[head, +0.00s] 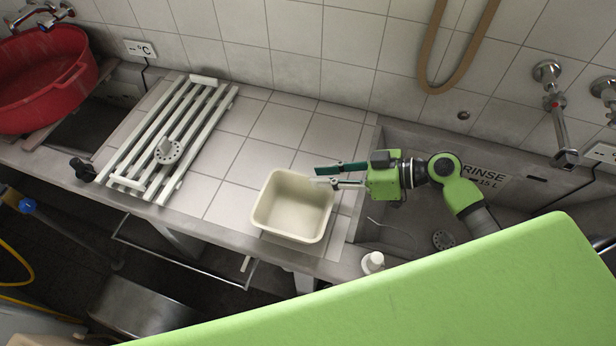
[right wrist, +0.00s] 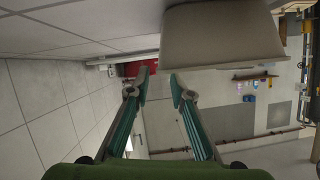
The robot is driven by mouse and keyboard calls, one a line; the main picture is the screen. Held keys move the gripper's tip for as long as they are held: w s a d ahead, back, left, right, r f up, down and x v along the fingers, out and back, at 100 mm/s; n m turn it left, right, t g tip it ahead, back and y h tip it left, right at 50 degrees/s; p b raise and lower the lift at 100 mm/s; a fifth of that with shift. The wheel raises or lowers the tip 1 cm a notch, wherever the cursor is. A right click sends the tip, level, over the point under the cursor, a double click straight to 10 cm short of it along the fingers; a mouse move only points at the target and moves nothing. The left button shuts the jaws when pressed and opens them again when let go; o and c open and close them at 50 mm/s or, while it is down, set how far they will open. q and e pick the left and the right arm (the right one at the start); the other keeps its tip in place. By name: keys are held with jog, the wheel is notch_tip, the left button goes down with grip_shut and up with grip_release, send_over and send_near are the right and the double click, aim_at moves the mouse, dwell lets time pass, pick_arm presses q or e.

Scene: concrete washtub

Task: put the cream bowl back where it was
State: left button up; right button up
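The cream bowl (head: 292,205) is a squarish, empty tub standing upright near the front edge of the tiled counter (head: 235,150), just left of the sink marked RINSE. My right gripper (head: 323,176) comes in from the right, at the bowl's upper right corner. Its two fingers are apart with nothing seen between them. In the right wrist view the open fingers (right wrist: 160,79) show below a pale wall of the bowl (right wrist: 220,38). I cannot tell whether a finger touches the bowl. My left gripper is not in view.
A white slatted rack (head: 185,125) with a round grey piece on it lies left of the bowl. A red basin (head: 42,85) stands at far left. A white bottle (head: 373,262) stands at the sink's front edge. A brown hose (head: 430,60) hangs behind. Counter tiles behind the bowl are clear.

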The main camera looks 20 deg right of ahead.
jog(key=b+v, duration=0.1)
jog(key=v, duration=0.6)
dwell(0.3)
